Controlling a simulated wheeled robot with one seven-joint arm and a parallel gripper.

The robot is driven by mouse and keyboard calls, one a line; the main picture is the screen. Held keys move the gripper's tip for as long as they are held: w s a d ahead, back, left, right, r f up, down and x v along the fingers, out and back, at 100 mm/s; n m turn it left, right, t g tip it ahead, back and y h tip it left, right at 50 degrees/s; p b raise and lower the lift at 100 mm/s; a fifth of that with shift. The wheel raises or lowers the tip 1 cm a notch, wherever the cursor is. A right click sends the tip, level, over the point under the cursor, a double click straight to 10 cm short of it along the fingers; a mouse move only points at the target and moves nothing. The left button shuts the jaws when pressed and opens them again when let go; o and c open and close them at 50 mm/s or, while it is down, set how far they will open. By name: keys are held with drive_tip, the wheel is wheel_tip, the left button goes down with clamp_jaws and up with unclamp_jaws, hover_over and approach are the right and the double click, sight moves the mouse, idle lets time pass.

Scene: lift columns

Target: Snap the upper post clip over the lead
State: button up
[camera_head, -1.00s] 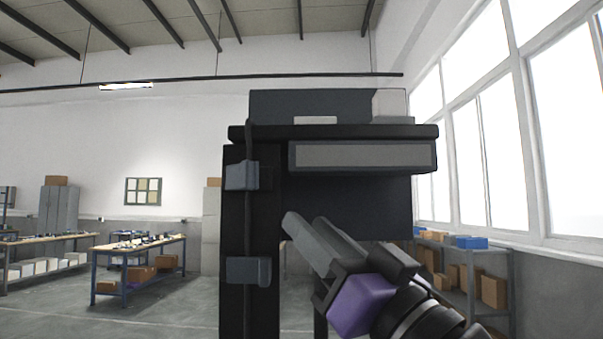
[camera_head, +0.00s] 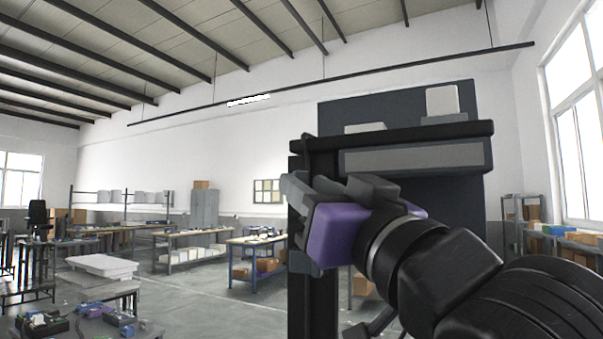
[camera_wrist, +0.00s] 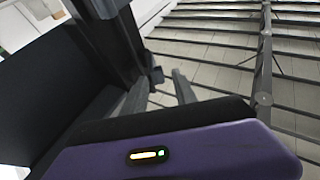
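The black post (camera_head: 312,305) of the lift column stands right of centre in the head view. My gripper (camera_head: 298,185), with a purple body, is raised across the upper part of the post. It hides the upper post clip and the lead there, so I cannot tell whether the clip is over the lead. In the wrist view the dark post (camera_wrist: 115,45) runs down towards my gripper (camera_wrist: 158,97). Its two fingers stand apart, with nothing clearly held between them. A small dark piece (camera_wrist: 154,72) beside the post may be a clip.
A dark shelf (camera_head: 400,133) with a grey front tops the column, with white boxes (camera_head: 442,101) on it. Workbenches (camera_head: 255,252) and a white-topped table (camera_head: 100,267) stand at left. Shelving (camera_head: 570,245) stands at right. Open floor lies between the benches and the column.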

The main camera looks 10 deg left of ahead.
drive_tip(key=shift+p+x, duration=0.35)
drive_tip(key=shift+x, duration=1.4)
drive_tip(key=shift+s, duration=0.1)
clamp_jaws()
